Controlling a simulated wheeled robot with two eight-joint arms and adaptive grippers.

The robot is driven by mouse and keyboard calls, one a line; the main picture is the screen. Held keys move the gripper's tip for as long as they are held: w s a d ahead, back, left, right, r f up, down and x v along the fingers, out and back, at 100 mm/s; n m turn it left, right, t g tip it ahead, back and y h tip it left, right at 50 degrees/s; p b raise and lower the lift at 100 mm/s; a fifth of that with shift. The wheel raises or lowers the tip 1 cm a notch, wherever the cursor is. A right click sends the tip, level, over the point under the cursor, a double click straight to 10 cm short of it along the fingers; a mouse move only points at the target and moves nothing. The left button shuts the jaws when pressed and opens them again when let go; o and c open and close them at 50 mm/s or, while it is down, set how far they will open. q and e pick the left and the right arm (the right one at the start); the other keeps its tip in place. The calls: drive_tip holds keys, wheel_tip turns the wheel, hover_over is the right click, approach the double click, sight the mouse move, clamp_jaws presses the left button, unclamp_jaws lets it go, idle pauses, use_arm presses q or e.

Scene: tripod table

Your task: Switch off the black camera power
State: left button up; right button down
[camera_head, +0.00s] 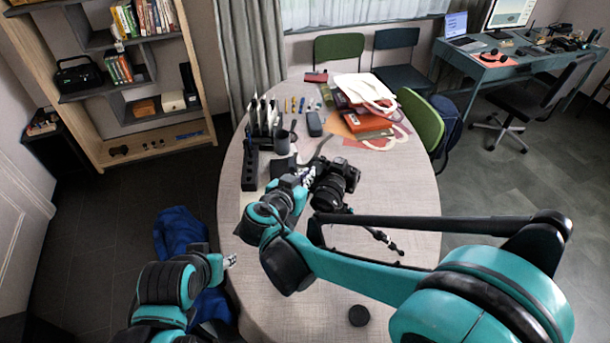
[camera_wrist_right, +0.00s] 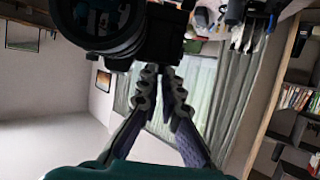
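The black camera (camera_head: 335,185) is on the round table, right of centre in the head view, with its large lens toward me. In the right wrist view, its dark body and lens (camera_wrist_right: 100,25) fill the top left. My right gripper (camera_head: 308,178) is at the camera's left side in the head view. In the wrist view its fingers (camera_wrist_right: 159,75) come together at the edge of the camera body; I cannot tell whether they touch it. The power switch cannot be made out. My left gripper (camera_head: 230,261) is low, beside the table's left edge, its fingers too small to read.
A round black cap (camera_head: 358,315) lies near the front.

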drive_tip(key=c, duration=1.7)
unclamp_jaws()
drive_tip(key=v, duration=0.7)
drive_tip(key=shift+s+r, duration=0.15)
drive_tip(key=shift+s, duration=0.05)
